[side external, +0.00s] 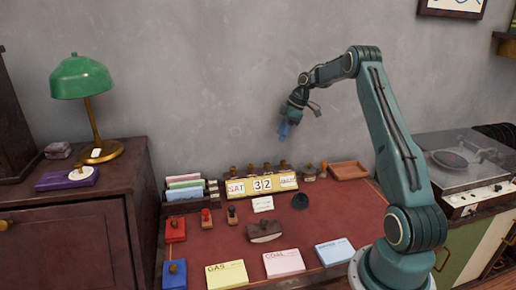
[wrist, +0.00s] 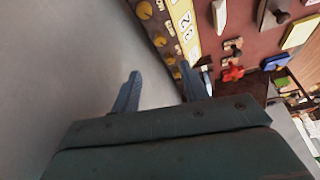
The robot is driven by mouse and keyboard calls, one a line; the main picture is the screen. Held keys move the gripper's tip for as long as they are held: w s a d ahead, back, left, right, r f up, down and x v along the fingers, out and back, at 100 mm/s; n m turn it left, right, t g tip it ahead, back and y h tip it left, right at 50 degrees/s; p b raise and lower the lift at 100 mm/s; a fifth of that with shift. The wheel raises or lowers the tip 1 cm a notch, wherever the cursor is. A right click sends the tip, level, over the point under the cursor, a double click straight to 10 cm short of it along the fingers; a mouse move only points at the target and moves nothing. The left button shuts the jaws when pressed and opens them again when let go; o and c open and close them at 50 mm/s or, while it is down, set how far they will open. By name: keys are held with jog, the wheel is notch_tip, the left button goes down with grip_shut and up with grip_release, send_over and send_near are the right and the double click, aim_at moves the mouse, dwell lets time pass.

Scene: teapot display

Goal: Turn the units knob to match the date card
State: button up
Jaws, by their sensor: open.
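A yellow calendar block (side external: 288,181) stands at the back of the red desk and reads SAT, 32 and a month word too blurred to read. It also shows tilted in the wrist view (wrist: 183,17). Several brass knobs (side external: 267,167) line its top; they also show in the wrist view (wrist: 160,41). I cannot tell which is the units knob. A small white card (side external: 263,204), likely the date card, stands in front; its writing is too small to read. My gripper (side external: 285,132) is open and empty, well above the knobs. Its two fingers (wrist: 162,82) point toward the knob row.
Stamps (side external: 232,214), a brown blotter (side external: 264,232), red (side external: 175,230) and blue (side external: 174,275) boxes and coloured paper pads (side external: 284,263) cover the desk. A file rack (side external: 185,190) is left of the calendar, a wooden tray (side external: 348,171) right. The wall is close behind.

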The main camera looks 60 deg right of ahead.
jog(key=shift+s+d+r, duration=0.15)
jog(key=shift+s+r, duration=0.05)
jog(key=shift+r, duration=0.2)
jog(key=shift+o, duration=0.2)
jog(key=m+g+h, duration=0.3)
jog(key=m+g, duration=0.1)
jog(key=m, duration=1.6)
send_over(267, 163)
jog(key=shift+r, duration=0.45)
jog(key=shift+f, duration=0.2)
notch_tip(267, 163, down, 14)
jog(key=shift+r, duration=0.25)
